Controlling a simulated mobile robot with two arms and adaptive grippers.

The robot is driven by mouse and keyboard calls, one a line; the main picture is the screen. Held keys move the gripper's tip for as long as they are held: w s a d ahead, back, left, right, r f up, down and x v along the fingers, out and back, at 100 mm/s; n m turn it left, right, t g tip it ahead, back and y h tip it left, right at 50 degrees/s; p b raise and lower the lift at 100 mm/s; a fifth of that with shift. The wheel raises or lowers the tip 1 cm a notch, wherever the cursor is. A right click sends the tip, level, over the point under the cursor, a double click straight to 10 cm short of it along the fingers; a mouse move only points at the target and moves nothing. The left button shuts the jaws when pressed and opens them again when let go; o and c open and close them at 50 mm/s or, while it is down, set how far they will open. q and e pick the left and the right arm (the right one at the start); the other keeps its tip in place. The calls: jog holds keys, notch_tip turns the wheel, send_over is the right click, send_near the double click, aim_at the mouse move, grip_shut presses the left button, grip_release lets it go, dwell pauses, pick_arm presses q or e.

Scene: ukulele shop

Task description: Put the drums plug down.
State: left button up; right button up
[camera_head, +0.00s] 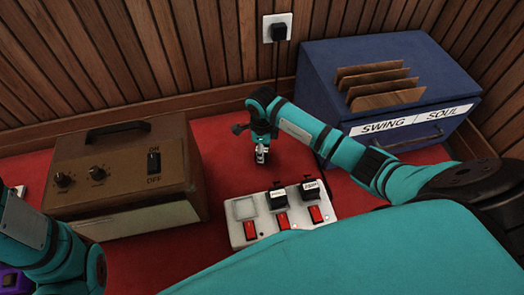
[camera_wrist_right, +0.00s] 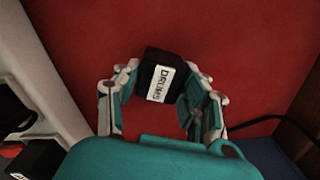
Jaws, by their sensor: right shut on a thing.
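The drums plug (camera_wrist_right: 160,80) is a black block with a white DRUMS label, seen in the right wrist view. My right gripper (camera_wrist_right: 165,88) is shut on it, with a finger on either side, above the red surface. In the head view my right gripper (camera_head: 261,152) is beyond the white power strip (camera_head: 243,235), and the plug is too small there to make out. The strip's left socket (camera_head: 245,209) is empty. Labelled black plugs sit in its middle (camera_head: 277,198) and right (camera_head: 309,190) sockets. My left arm shows at the lower left; its gripper is out of view.
A brown amplifier (camera_head: 125,180) with knobs and an ON/OFF switch stands left. A blue SWING/SOUL box (camera_head: 390,95) stands right. A black plug sits in the wall outlet (camera_head: 279,28), its cord hanging down. Red carpet (camera_head: 222,160) is clear between amplifier and gripper.

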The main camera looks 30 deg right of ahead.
jog(key=shift+f, duration=0.15)
jog(key=o, duration=0.9)
notch_tip(320, 180, up, 12)
jog(key=p, duration=0.8)
jog(key=shift+r, duration=0.2)
